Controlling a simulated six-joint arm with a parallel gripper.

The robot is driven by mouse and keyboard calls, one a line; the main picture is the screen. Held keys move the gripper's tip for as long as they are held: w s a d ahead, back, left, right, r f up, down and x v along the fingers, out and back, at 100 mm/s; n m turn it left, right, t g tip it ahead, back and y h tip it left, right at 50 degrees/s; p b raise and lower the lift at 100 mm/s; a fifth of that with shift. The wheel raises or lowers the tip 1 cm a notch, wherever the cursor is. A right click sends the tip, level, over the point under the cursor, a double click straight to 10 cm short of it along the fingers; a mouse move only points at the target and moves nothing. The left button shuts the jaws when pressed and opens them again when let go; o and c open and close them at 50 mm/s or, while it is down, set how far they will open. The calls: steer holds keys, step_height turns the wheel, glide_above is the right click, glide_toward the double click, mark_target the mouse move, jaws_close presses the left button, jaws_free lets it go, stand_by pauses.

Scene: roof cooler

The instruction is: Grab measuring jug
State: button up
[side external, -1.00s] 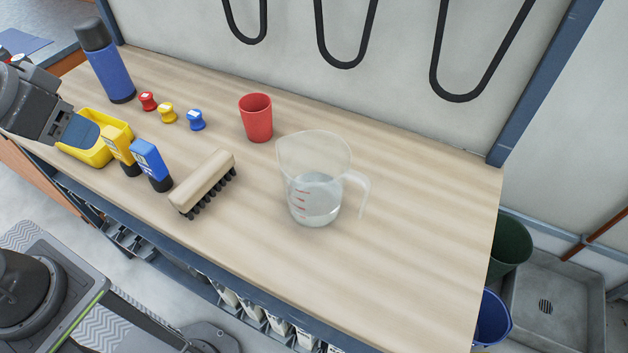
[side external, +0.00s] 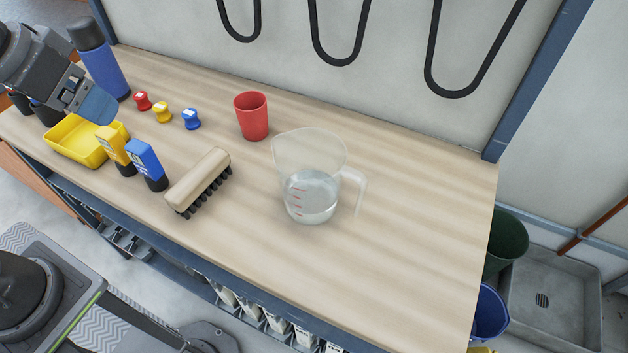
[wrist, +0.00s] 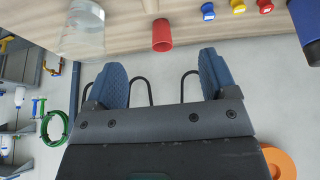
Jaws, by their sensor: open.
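The clear measuring jug (side external: 311,182) stands upright on the wooden bench, with red marks, some clear liquid in it and its handle to the right. In the wrist view the jug (wrist: 82,32) shows at the upper left, outside the fingers. My gripper (side external: 98,104) is at the far left of the side view, above the yellow tray, well apart from the jug. In the wrist view its two blue fingers (wrist: 163,75) are spread wide with nothing between them.
A red cup (side external: 252,116) stands behind and left of the jug. The bench right of the jug is clear.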

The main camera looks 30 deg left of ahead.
steer(key=w+d+r+g, duration=0.2)
steer(key=w+d+r, duration=0.2)
steer(key=w+d, duration=0.35)
steer(key=m+g, duration=0.1)
steer(key=g, duration=0.2)
glide_above(355, 177)
steer(key=shift+y, duration=0.4)
steer(key=f, duration=0.9)
steer(key=shift+w+d+f, duration=0.15)
steer(key=shift+w, duration=0.2)
steer(key=f, duration=1.3)
steer(key=shift+a, duration=0.3)
